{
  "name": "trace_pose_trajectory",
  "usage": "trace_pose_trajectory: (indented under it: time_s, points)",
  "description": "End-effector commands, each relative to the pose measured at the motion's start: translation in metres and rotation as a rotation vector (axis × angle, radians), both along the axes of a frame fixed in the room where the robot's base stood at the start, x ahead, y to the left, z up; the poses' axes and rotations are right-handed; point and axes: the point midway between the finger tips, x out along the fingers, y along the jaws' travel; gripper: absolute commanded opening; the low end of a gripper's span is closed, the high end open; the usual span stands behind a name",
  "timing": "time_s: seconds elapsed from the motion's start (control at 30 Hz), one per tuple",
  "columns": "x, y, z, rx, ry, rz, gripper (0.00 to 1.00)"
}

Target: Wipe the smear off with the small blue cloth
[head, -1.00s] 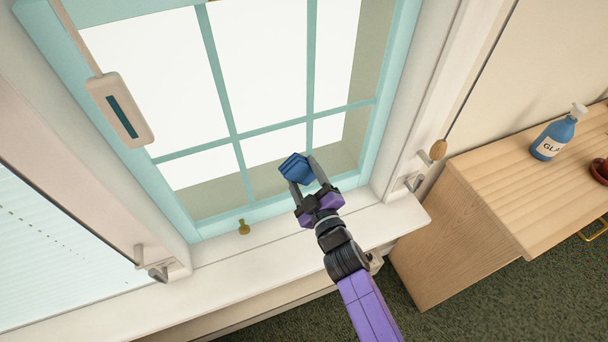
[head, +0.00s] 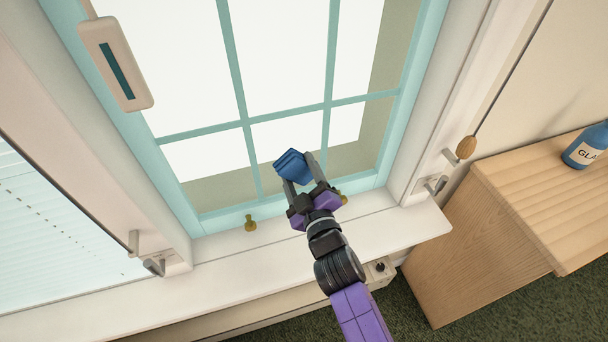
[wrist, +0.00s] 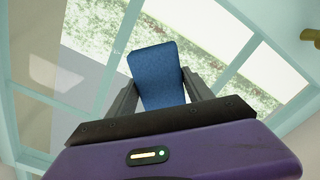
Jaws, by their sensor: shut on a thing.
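The small blue cloth (head: 292,166) is folded into a pad and held between the two fingers of my gripper (head: 305,172). In the wrist view the cloth (wrist: 157,76) stands up between the gripper's fingers, in front of the window panes. The teal-framed window (head: 240,125) has several panes. The cloth is at the lower panes, and I cannot tell whether it touches the glass. No clear smear shows in the head view.
A white sill (head: 300,240) runs below the window. A blue bottle (head: 585,148) stands on the wooden cabinet (head: 510,200) at the right.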

Motion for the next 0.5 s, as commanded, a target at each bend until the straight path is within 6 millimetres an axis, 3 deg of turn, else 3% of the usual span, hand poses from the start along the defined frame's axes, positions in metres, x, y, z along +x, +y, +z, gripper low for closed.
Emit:
trace_pose_trajectory:
  time_s: [0.03, 0.5]
  points:
    - [-0.001, 0.010, 0.001, 0.004, -0.011, 0.013, 0.15]
    - [-0.009, 0.030, 0.001, 0.004, -0.007, 0.010, 0.15]
